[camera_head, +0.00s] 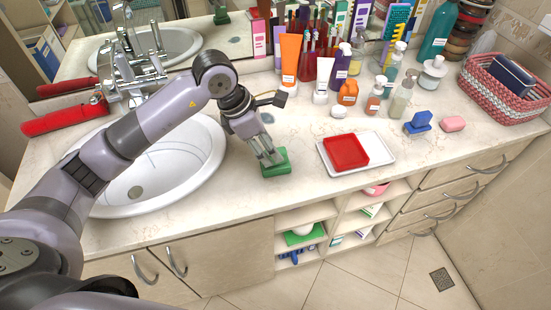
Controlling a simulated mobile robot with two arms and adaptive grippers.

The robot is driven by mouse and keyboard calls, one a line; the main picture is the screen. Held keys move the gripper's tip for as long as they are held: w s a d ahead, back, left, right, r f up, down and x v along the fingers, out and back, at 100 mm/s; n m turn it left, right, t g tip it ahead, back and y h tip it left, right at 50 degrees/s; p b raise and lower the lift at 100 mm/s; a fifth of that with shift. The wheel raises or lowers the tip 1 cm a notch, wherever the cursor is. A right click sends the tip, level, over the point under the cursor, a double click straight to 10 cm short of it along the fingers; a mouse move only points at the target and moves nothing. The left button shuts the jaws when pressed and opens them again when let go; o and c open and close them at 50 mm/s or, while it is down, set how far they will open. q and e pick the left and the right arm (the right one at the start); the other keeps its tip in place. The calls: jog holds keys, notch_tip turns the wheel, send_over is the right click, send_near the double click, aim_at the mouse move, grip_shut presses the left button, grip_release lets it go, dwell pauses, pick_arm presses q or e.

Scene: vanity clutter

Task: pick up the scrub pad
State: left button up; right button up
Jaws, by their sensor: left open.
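The scrub pad, a small green block (276,168), lies on the pale counter just right of the sink. My left gripper (270,158) points down at it, with its fingertips at the pad's upper side. The gripper is open, and its fingers hide part of the pad. I cannot tell whether the fingers touch it. My right gripper is not in view.
The sink (205,168) is on the left. Bottles and tubes crowd the back; a blue object (417,123), pink soap (453,124) and a woven basket (487,87) stand right.

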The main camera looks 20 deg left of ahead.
pick_arm(q)
jog(key=p+x, duration=0.1)
jog(key=x, duration=0.2)
jog(key=shift+w+d+f+p, duration=0.15)
jog(key=shift+w+f+p, duration=0.1)
jog(key=shift+w+p, duration=0.15)
jog(key=shift+w+d+f, duration=0.1)
jog(key=shift+d+f, duration=0.05)
jog(key=shift+f, duration=0.25)
jog(key=c, duration=0.5)
grip_shut()
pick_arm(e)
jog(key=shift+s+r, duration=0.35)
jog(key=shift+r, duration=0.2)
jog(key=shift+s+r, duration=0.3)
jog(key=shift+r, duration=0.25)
